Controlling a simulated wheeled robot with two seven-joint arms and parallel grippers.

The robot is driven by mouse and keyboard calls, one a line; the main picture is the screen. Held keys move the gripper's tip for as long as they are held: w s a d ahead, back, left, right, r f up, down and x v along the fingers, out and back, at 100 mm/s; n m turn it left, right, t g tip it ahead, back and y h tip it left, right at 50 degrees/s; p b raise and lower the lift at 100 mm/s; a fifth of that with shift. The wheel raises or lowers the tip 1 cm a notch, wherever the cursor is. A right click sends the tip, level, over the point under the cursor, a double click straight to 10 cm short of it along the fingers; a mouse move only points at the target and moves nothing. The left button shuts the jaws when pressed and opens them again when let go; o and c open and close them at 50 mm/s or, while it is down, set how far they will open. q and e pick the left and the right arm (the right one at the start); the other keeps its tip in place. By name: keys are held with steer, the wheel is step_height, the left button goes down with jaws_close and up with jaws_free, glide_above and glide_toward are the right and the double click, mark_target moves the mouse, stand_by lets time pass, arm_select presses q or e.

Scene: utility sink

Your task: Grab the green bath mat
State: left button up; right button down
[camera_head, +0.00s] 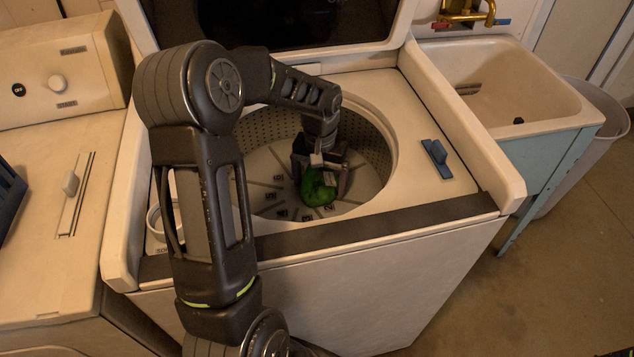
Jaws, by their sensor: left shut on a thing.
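The green bath mat (315,190) is a small bunched green shape inside the drum of the open top-loading washing machine (420,205). My left arm comes in from the left and reaches down through the round opening. My left gripper (325,172) is shut on the green bath mat, low in the drum (262,165). The fingers and wrist hide the upper part of the mat. My right gripper is not in view.
The drum's rim surrounds my left wrist, and the raised lid (290,25) stands behind. A blue clip-like object (436,158) lies on the washer top at right. A utility sink (500,85) with a brass faucet (465,12) stands further right. Another appliance (40,190) is at left.

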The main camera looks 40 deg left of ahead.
mark_target(320, 178)
arm_select(q)
steer(key=shift+c, duration=0.6)
steer(key=shift+r, duration=0.1)
step_height(320, 178, up, 10)
steer(key=shift+f, duration=0.1)
stand_by(0.4)
